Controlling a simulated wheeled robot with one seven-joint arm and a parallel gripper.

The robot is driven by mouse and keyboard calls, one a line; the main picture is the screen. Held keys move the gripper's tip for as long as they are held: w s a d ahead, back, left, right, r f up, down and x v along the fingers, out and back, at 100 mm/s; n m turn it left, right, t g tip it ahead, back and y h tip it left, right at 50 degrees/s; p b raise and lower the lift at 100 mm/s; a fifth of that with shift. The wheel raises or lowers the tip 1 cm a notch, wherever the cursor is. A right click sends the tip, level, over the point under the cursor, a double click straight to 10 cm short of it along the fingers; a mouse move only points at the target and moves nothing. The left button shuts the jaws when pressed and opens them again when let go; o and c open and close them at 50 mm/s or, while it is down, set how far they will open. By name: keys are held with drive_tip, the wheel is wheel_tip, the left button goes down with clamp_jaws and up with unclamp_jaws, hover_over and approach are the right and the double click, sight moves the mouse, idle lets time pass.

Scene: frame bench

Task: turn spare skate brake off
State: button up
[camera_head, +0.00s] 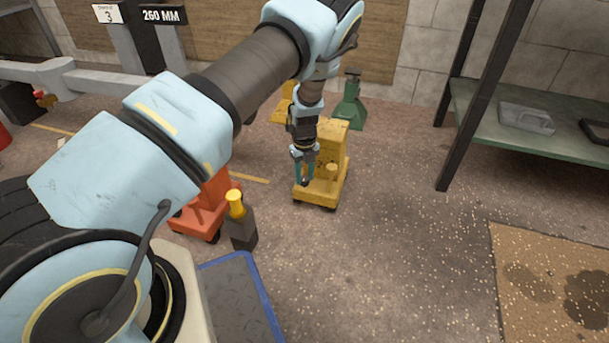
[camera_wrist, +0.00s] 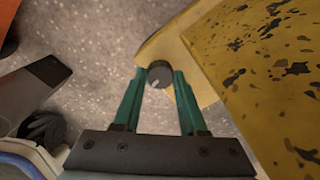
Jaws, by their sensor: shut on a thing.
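A scuffed yellow skate (camera_head: 333,140), with a low base and a tall block, stands on the floor at the middle of the head view. Its body also fills the right of the wrist view (camera_wrist: 262,55). My gripper (camera_head: 303,181) reaches down over the left front of its base. In the wrist view the teal fingers are closed on a round dark brake knob (camera_wrist: 159,74), which has a small pale mark on its face. The knob sits on the rounded end of the yellow base.
An orange skate (camera_head: 205,213) and a dark bottle with a yellow cap (camera_head: 241,222) stand left of the yellow skate. A green jack-like thing (camera_head: 350,108) stands behind it. A shelf (camera_head: 530,135) is at right, above a stained brown mat (camera_head: 545,270). Floor between is clear.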

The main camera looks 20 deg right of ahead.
drive_tip(key=shift+r, duration=0.1)
clamp_jaws()
drive_tip(key=shift+r+m+p, duration=0.1)
drive_tip(key=shift+m+p, duration=0.2)
drive_tip(key=shift+p, duration=0.35)
drive_tip(key=shift+m+p, duration=0.4)
drive_tip(key=shift+p, duration=0.05)
drive_tip(key=shift+f, duration=0.2)
drive_tip(key=o, duration=1.1)
unclamp_jaws()
drive_tip(key=shift+r, duration=0.1)
